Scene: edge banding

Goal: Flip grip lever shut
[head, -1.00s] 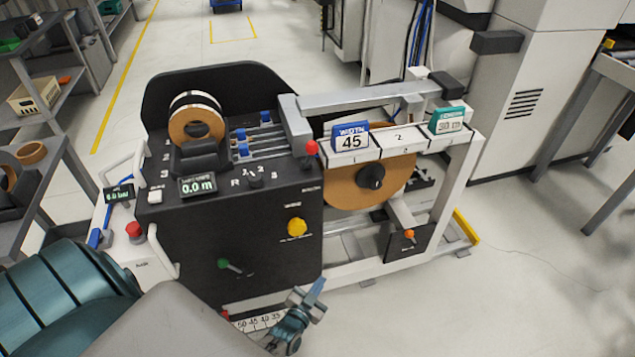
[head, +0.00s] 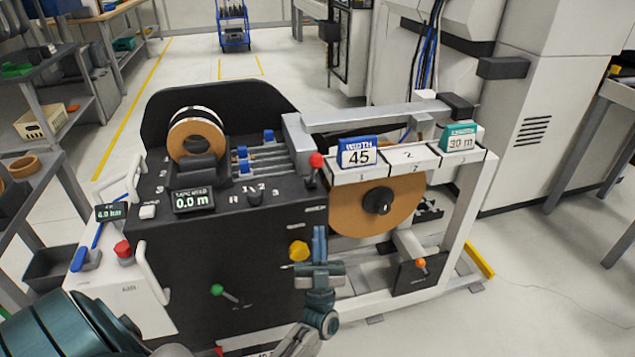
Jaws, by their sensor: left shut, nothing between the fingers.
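The black-fronted edge banding machine (head: 200,262) stands in the middle of the head view. It carries a red-knobbed lever (head: 316,162) at its top right corner, a green-knobbed lever (head: 217,290) low on the front and an orange-knobbed lever (head: 420,265) on the right frame. I cannot read which one is labelled grip. My left gripper (head: 320,236) is shut and empty, fingers pointing up, in front of the machine's right edge. It appears just right of the yellow knob (head: 298,250) and below the red lever. Any contact cannot be told. My right gripper is not in view.
A brown tape roll (head: 350,212) hangs under the slots with the blue width 45 sign (head: 357,153). A display (head: 193,200) reads 0.0 m. A white handle (head: 152,268) sticks out at the left. Shelves (head: 30,190) stand far left; the floor at the right is clear.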

